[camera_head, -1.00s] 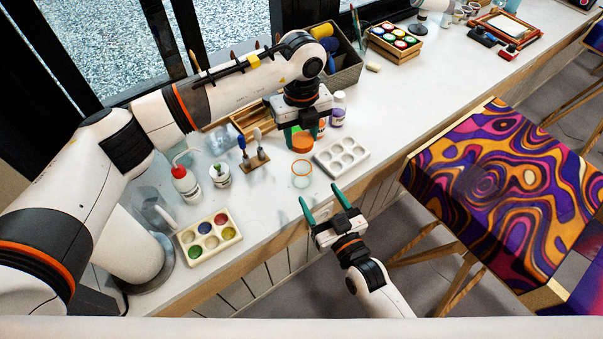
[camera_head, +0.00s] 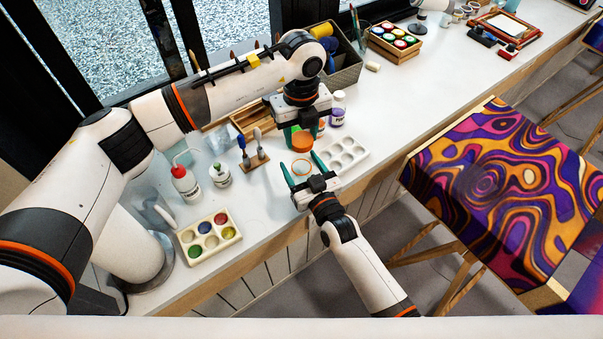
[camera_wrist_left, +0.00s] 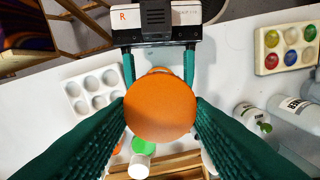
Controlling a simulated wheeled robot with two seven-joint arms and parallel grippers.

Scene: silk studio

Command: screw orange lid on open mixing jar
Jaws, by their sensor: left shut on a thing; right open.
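An orange lid (camera_head: 302,141) is between the fingers of my left gripper (camera_head: 303,131), which is shut on it above the counter. In the left wrist view the lid (camera_wrist_left: 160,108) fills the space between the green fingers. A clear jar with an orange rim (camera_head: 301,167) stands on the counter, just in front of the lid in the head view. My right gripper (camera_head: 301,163) is open with one finger on each side of the jar; I cannot tell if they touch it. In the left wrist view the lid hides most of the jar.
A white palette (camera_head: 342,153) lies right of the jar. A brush stand (camera_head: 255,162), a red-capped bottle (camera_head: 186,184) and a paint tray (camera_head: 208,238) are to its left. A purple-labelled bottle (camera_head: 337,111) stands behind. The counter's front edge is close to the jar.

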